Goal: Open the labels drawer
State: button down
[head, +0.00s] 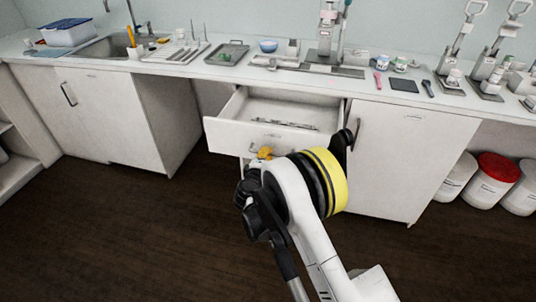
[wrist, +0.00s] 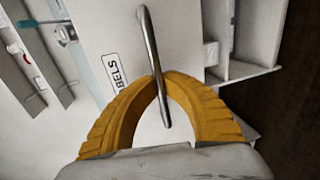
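The labels drawer (head: 228,133) is pulled out from the cabinet under the counter, with its inside showing from above and some flat things in it. In the wrist view, its white front (wrist: 140,45) carries a label partly hidden by a finger, with "BELS" readable. My gripper (head: 265,152) is at the drawer front in the head view. In the wrist view, the orange fingers of my gripper (wrist: 164,82) close in from both sides on the metal bar handle (wrist: 152,40), their tips meeting at it. My arm hides the lower part of the cabinet.
A cabinet door (head: 395,160) with a dark handle stands right of the drawer. An open knee space lies to its left. White tubs, one with a red lid (head: 499,167), stand at the far right. The dark floor (head: 110,240) in front is clear on the left.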

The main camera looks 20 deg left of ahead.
jog(key=c, duration=1.5)
grip_release()
jog(key=v, duration=1.2)
